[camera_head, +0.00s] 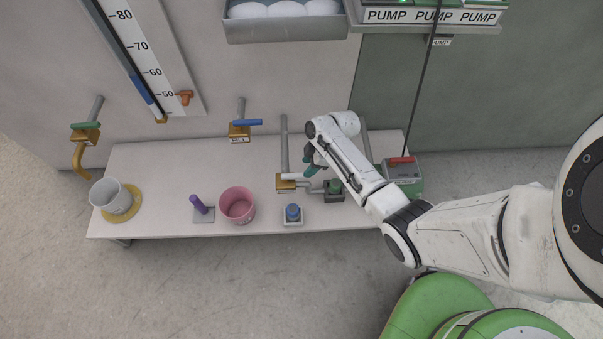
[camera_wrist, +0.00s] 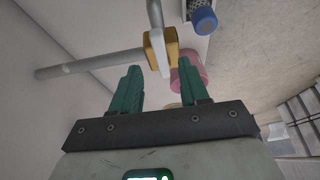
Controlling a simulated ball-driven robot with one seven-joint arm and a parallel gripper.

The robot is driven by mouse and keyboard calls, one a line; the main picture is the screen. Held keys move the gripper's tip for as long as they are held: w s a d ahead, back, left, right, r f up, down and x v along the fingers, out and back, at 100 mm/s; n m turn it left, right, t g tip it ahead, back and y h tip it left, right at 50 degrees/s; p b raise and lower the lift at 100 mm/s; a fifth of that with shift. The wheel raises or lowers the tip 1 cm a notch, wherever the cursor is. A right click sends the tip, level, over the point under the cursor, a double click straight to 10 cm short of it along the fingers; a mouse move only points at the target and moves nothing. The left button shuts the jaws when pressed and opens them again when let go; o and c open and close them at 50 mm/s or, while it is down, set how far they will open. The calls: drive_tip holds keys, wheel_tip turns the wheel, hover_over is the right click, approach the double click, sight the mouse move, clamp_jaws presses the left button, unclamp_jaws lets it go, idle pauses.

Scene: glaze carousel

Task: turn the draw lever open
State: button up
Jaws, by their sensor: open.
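A yellow valve block (camera_head: 285,185) with a short white lever (camera_head: 293,176) sits on the bench below a grey vertical pipe. I cannot read a label on it, so I cannot tell whether this is the draw lever. In the wrist view the yellow block (camera_wrist: 172,44) and its white lever (camera_wrist: 157,54) lie just beyond the fingertips. My gripper (camera_head: 312,162) is by the lever's right end. In the wrist view its green fingers (camera_wrist: 160,75) are spread apart with nothing between them. A green-handled valve (camera_head: 86,127) with a spout is at the far left.
A blue-handled valve (camera_head: 241,127) is on the wall. A pink cup (camera_head: 237,205), a blue knob (camera_head: 292,212), a purple peg (camera_head: 198,204) and a white mug (camera_head: 110,196) stand on the bench. A red lever (camera_head: 402,160) sits on a box at right.

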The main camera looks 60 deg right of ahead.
sight(301, 175)
drive_tip(key=b+x, duration=0.1)
drive_tip(key=x, duration=0.4)
drive_tip(key=shift+f+b, duration=0.15)
drive_tip(key=shift+b, duration=0.25)
drive_tip(key=shift+c, duration=0.3)
clamp_jaws()
